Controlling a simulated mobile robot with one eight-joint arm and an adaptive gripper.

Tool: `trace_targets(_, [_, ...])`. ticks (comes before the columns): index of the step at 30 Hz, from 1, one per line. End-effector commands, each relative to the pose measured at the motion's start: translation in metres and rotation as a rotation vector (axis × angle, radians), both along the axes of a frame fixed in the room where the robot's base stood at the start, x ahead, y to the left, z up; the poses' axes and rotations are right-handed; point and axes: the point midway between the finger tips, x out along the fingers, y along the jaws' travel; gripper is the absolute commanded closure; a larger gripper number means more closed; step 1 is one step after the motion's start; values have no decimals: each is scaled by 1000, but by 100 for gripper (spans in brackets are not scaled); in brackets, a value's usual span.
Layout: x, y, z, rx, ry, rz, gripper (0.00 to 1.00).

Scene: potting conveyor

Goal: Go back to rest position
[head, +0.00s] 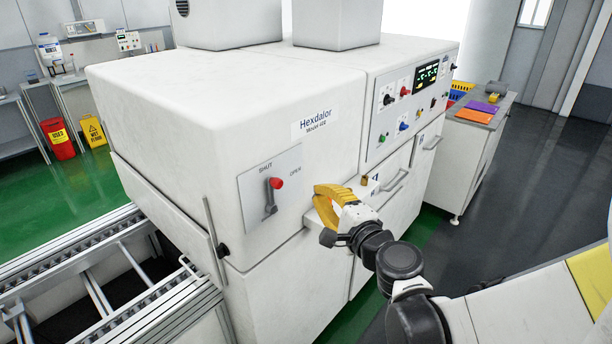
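My gripper (328,204) has yellow fingers and is in front of the right part of the white machine's front, beside a small white ledge. My dark-jointed arm reaches it from the lower right. I cannot tell whether the fingers are apart or closed, or whether they touch the ledge. The white machine (200,110) is labelled "Hexdalor Model 42E". Its lever plate (254,190), marked SHUT and OPEN, has a red-knobbed lever (272,196) to the left of my gripper. A small brass-coloured knob (364,180) is just right of the gripper.
A roller conveyor (110,270) runs into the machine at lower left. A control panel (410,95) and drawer handles are on the machine's right side. A side table (478,130) holds orange and purple sheets. Dark floor (530,190) lies open at right.

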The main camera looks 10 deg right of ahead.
Motion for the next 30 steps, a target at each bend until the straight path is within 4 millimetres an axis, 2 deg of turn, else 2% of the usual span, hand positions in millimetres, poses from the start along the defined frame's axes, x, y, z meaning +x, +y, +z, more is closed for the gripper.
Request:
trace_targets(5, [-11, -3, -1, -1, 0, -1, 100])
trace_targets(17, [-13, 2, -2, -36, 5, 17, 100])
trace_targets(20, [-21, 17, -6, -172, 25, 77, 100])
trace_targets(23, [-40, 37, -18, -417, 68, 187, 100])
trace_targets(26, [-70, 48, -38, -718, 135, 323, 100])
trace_targets(30, [-121, 37, -67, -1112, 250, 499, 100])
